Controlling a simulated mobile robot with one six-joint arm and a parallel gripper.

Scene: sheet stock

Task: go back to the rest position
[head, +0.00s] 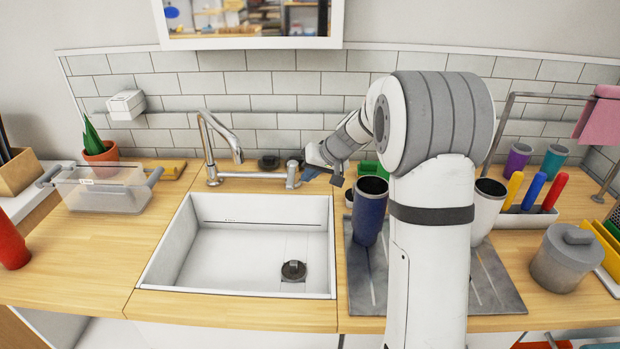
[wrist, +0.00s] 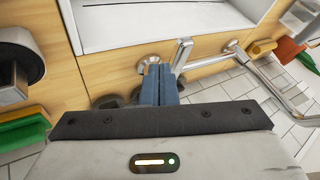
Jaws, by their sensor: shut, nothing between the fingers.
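My gripper (head: 312,173) is near the faucet handle (head: 292,172), behind the right back corner of the sink. In the wrist view, its blue fingers (wrist: 158,84) are together with nothing between them. They lie over the base of the faucet in that picture; I cannot tell whether they touch it. My arm reaches back over the counter from the right of the sink and hides part of the counter and wall behind it.
The sink (head: 215,255) is empty apart from its drain. A dark blue cup (head: 369,212) and a white cup (head: 487,212) stand on a grey mat (head: 362,285) beside my arm. A clear container (head: 105,192) is at left, a grey lidded pot (head: 565,260) at right.

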